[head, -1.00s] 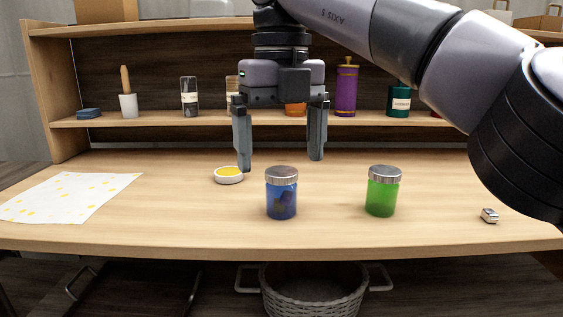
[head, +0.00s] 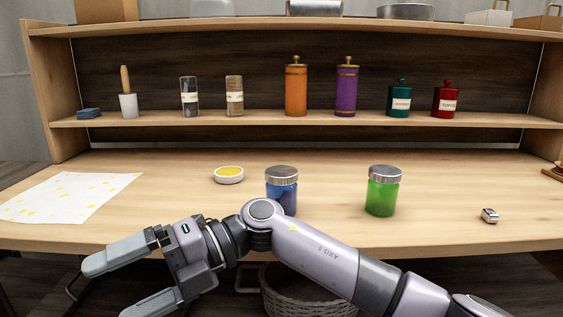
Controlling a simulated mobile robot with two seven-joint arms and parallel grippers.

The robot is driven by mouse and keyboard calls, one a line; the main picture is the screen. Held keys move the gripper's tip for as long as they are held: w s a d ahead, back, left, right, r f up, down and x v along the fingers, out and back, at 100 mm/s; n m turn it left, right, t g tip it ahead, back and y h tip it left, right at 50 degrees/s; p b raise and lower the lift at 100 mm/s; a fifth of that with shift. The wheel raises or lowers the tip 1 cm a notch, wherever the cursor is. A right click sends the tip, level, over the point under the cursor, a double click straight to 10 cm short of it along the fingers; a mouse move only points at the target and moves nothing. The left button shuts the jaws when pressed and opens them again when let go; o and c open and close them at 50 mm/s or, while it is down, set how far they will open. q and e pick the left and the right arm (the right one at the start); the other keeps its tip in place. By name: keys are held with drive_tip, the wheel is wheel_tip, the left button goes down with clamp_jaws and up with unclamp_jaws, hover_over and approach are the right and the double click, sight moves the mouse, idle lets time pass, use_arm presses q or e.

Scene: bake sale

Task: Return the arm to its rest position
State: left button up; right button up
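My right arm comes in from the lower right and lies low along the table's front edge. Its gripper (head: 112,285) points to the left at the lower left of the head view. Its two fingers are well apart with nothing between them. The gripper is in front of the table (head: 330,237), clear of the things on it. My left arm and gripper are not in view.
A blue jar (head: 282,177), partly hidden by my arm, and a green jar (head: 382,197) stand upright. A yellow-filled dish (head: 229,175), spotted sheet (head: 65,197) and small metal object (head: 489,215) lie on the table. A basket (head: 300,303) is below.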

drive_tip(key=w+d+f+m+t, duration=0.25)
drive_tip(key=d+m+t, duration=0.35)
drive_tip(key=m+t, duration=0.4)
drive_tip(key=w+d+f+m+t, duration=0.2)
drive_tip(key=d+f+m+t, duration=0.4)
drive_tip(key=m, duration=0.5)
drive_tip(key=w+d+f+m+t, duration=0.15)
drive_tip(key=d+m+t, duration=0.35)
drive_tip(key=m+t, duration=0.55)
drive_tip(key=s+d+f+m+g+h, duration=0.35)
drive_tip(key=s+d+f+h, duration=0.2)
drive_tip(key=d+f, duration=0.25)
drive_tip(key=s+d+f+m+g+h, duration=0.3)
drive_tip(key=s+d+f+m+h, duration=0.15)
drive_tip(key=s+d+f, duration=0.35)
use_arm(q)
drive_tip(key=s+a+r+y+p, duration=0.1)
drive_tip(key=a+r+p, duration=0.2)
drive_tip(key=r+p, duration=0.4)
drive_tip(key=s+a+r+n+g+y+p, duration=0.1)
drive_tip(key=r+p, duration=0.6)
drive_tip(key=p, duration=1.2)
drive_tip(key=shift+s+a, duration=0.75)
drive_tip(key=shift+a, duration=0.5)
use_arm(e)
drive_tip(key=s+d+r+m+g+h, duration=0.1)
drive_tip(key=d+r, duration=0.5)
drive_tip(key=r, duration=0.7)
drive_tip(key=shift+s+h, duration=0.3)
drive_tip(key=shift+s, duration=0.1)
